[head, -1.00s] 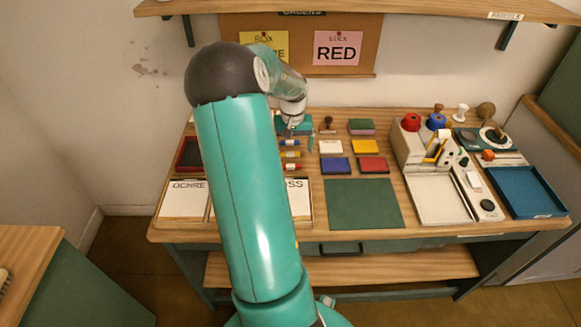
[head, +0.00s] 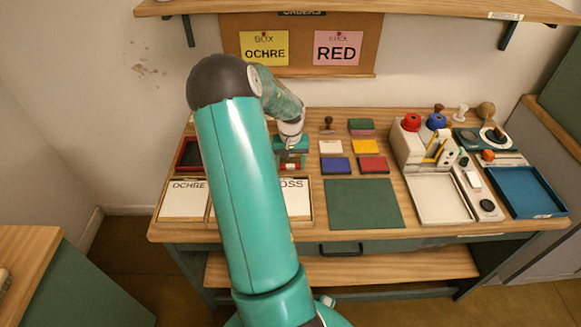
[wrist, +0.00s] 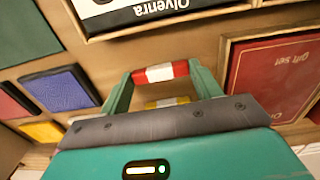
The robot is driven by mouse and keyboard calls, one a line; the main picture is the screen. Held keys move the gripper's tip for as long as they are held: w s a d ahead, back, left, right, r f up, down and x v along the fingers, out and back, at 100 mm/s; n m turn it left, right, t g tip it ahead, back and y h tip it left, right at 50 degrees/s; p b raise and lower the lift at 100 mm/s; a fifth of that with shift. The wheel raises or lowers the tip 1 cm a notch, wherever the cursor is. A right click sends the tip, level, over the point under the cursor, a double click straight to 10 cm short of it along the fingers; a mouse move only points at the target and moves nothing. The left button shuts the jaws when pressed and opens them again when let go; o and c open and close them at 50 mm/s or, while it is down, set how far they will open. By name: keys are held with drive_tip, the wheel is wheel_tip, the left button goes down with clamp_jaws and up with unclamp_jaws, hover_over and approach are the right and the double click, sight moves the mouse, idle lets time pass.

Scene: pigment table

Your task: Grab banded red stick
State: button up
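The banded red stick (wrist: 160,72) is red with a white band around its middle and lies on the table in the wrist view. It also shows just below my gripper in the head view (head: 290,167). My gripper (wrist: 161,70) is open, with one fingertip near each end of the red stick. I cannot tell whether the fingers touch it. A yellow stick (wrist: 167,102) lies beside the red one, between the fingers and partly hidden by my gripper's body. The blue stick seen earlier is hidden behind my gripper.
Boxes with OCHRE (head: 184,198) and MOSS labels lie in front of the sticks. Colour pads, including blue (head: 336,166) and red (head: 373,165), lie to the right. A dark red box (head: 189,154) is at left. A bare green mat (head: 364,204) lies front centre.

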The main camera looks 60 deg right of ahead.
drive_tip(key=c, duration=0.4)
drive_tip(key=shift+r, duration=0.1)
